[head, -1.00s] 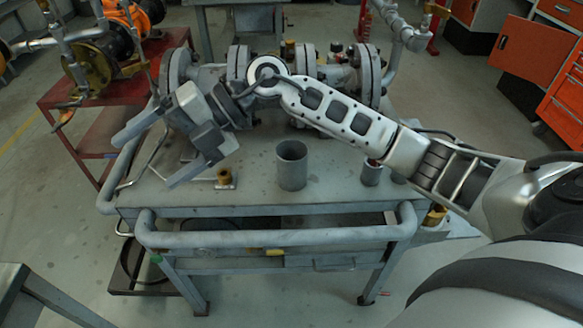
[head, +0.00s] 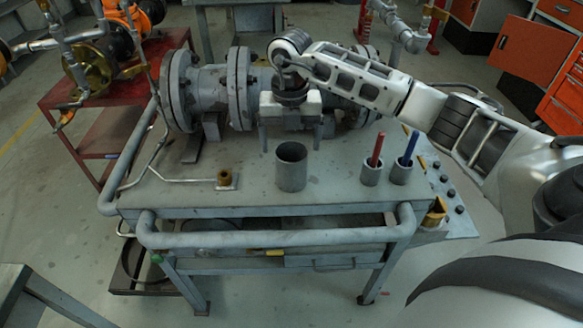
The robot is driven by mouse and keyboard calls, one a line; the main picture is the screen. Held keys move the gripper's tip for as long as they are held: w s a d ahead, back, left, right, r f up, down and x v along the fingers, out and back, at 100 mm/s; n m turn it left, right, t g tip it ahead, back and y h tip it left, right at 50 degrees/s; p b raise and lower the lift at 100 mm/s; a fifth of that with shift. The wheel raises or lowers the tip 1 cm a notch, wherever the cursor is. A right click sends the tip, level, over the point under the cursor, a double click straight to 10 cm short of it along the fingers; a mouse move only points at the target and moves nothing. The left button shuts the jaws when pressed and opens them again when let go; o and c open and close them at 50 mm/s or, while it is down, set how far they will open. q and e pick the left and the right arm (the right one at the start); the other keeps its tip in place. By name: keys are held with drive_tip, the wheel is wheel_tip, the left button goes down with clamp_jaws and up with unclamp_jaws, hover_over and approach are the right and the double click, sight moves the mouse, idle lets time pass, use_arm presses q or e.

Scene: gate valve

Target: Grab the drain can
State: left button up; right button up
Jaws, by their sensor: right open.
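The drain can (head: 291,168) is a grey open-topped cylinder. It stands upright near the front middle of the grey workbench (head: 255,197). My right gripper (head: 291,146) is open and empty, pointing down. Its two fingers show just above and behind the can's rim in the picture, one to each side. I cannot tell whether a finger touches the can. My left gripper does not show.
The flanged valve assembly (head: 208,90) lies along the back of the bench. Two small cups with a red marker (head: 376,150) and a blue marker (head: 411,147) stand right of the can. A small brass fitting (head: 225,178) sits to the left. A rail (head: 270,238) runs along the front.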

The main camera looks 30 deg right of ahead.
sight(292, 161)
wheel_tip(292, 161, down, 6)
drive_tip(key=shift+r+p, duration=0.15)
drive_tip(key=shift+p, duration=0.35)
drive_tip(key=shift+f, duration=0.45)
drive_tip(key=c, duration=1.1)
drive_tip(key=shift+d+r, duration=0.1)
drive_tip(key=shift+c, duration=0.2)
